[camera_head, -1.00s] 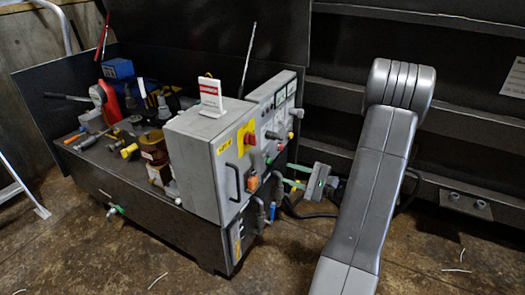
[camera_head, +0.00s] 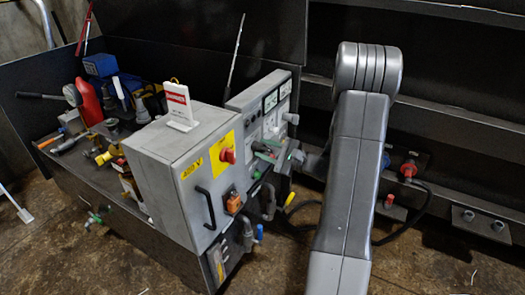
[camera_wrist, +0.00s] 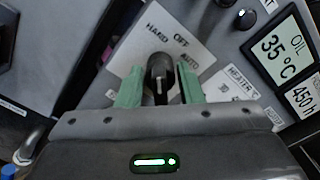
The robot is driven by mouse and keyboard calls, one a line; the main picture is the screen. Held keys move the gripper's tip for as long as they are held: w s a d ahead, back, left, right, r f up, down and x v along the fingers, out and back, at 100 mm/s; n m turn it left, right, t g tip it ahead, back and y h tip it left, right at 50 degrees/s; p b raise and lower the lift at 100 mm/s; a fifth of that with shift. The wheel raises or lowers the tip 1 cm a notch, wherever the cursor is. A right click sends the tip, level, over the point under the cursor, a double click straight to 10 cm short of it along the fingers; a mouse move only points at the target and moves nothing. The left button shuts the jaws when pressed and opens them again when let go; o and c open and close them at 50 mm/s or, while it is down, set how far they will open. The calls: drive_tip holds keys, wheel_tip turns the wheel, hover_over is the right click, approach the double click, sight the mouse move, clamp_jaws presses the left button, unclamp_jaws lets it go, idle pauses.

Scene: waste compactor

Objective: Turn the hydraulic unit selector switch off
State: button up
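The selector switch (camera_wrist: 160,70) is a black knob on a pale plate (camera_wrist: 128,48) marked HAND, OFF and AUTO in the wrist view. The knob's bar runs roughly upright in the picture, its upper end toward the HAND and OFF lettering; I cannot tell exactly which mark it points to. My gripper (camera_wrist: 159,86) is open, with one green finger on each side of the knob and a visible gap to each. In the head view my gripper (camera_head: 266,152) is at the panel of the grey control cabinet (camera_head: 257,108), and the switch is hidden there.
The grey electrical box (camera_head: 180,150) with a red knob, yellow labels and a black handle stands left of the panel. An oil temperature display (camera_wrist: 283,55) is to the right of the switch. Tools and a red bottle (camera_head: 88,102) lie on the bench. Hoses hang below.

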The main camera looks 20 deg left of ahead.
drive_tip(key=shift+a, duration=0.65)
drive_tip(key=c, duration=0.6)
